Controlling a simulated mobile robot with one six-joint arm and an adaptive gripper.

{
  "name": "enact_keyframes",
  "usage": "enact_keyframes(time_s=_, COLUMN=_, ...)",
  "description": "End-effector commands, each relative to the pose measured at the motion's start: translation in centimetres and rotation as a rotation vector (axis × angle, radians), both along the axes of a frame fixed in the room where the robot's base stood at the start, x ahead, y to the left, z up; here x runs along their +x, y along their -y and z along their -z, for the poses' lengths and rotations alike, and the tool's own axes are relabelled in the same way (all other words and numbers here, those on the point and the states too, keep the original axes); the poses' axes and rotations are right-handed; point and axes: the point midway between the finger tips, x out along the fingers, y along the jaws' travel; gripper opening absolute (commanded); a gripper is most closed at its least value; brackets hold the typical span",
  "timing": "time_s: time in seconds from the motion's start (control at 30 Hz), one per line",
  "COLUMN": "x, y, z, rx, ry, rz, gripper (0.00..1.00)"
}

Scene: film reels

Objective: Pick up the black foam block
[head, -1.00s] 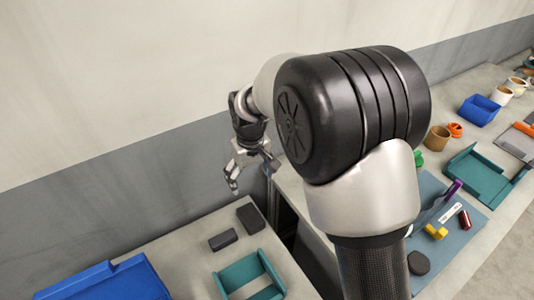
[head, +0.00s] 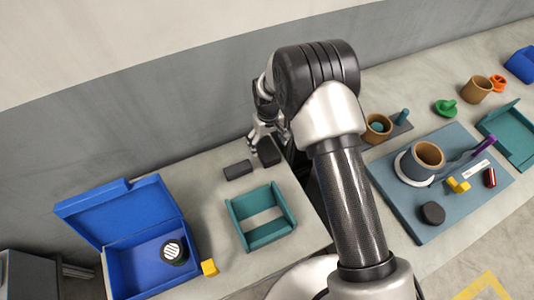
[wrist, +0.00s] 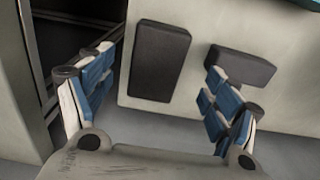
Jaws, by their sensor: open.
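Two dark rectangular blocks lie on the grey counter. One block (head: 269,152) is close to the counter's right edge, partly hidden by my gripper; it also shows in the wrist view (wrist: 158,62). The other block (head: 238,170) is just left of it and shows in the wrist view (wrist: 240,66), partly behind the right finger. I cannot tell by look alone which is foam. My gripper (head: 266,136) is open and empty. In the wrist view its fingers (wrist: 157,72) stand either side of the first block, with no contact visible.
A teal open holder (head: 262,238) and an open blue box (head: 123,268) stand on the same counter. A dark gap (wrist: 65,50) lies beside the counter's edge. The right counter holds a blue mat (head: 400,212) with a mug and a round black piece (head: 433,212).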

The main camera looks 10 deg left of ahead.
Motion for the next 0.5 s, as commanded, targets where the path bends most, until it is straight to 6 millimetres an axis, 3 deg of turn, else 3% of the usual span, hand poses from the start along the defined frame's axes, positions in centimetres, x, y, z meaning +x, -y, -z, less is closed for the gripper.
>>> enact_keyframes(time_s=0.27, x=0.0, y=0.1, z=1.7, rx=-0.001, ry=-0.001, rz=0.000, gripper=0.82)
enact_keyframes(time_s=0.5, x=-0.1, y=0.3, z=5.4, rx=-0.001, ry=-0.002, rz=0.000, gripper=0.82)
